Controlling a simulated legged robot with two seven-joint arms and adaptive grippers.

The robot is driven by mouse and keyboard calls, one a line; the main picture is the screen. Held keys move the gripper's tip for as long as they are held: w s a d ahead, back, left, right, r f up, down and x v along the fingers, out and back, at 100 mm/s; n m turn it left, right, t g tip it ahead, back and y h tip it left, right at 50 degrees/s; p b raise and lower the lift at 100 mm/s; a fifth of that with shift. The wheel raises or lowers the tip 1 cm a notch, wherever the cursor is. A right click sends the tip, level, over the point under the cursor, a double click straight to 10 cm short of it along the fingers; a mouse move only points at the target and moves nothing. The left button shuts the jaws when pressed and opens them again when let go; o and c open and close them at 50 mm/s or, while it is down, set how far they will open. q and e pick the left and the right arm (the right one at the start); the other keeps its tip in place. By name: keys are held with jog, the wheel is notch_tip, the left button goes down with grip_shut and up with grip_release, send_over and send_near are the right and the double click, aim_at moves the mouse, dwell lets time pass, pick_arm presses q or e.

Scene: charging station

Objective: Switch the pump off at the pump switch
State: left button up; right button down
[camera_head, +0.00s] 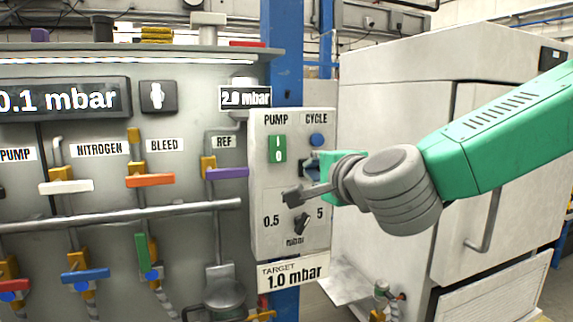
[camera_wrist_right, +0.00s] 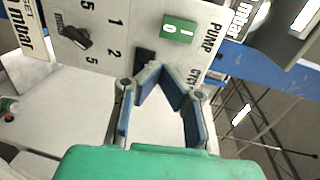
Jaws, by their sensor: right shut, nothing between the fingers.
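The pump switch (camera_head: 277,149) is a green rocker marked I and 0 under the word PUMP, on a pale control box. It also shows in the right wrist view (camera_wrist_right: 179,30), upper middle. My right gripper (camera_head: 290,197) is in front of the box, below the pump switch. In the right wrist view its fingers (camera_wrist_right: 158,70) meet at the tips, shut and empty, a little below the switch in that picture. I cannot tell whether they touch the box. My left gripper is not in view.
The box also has a blue CYCLE button (camera_head: 317,140) and a black mbar knob (camera_head: 302,223). A TARGET display (camera_head: 293,273) reads 1.0 mbar. Left is a panel with coloured valve handles, including a purple one (camera_head: 227,173). A large white cabinet (camera_head: 400,100) stands behind my right arm.

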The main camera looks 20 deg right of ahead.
aim_at(282, 163)
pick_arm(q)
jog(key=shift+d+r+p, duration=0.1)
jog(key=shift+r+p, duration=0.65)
pick_arm(e)
jog(key=w, duration=0.4)
jog(key=w+f, duration=0.1)
jog(key=w, duration=0.4)
jog(key=w+f, duration=0.1)
jog(key=w, duration=0.3)
jog(key=shift+w+a, duration=0.1)
jog(key=shift+w, duration=0.15)
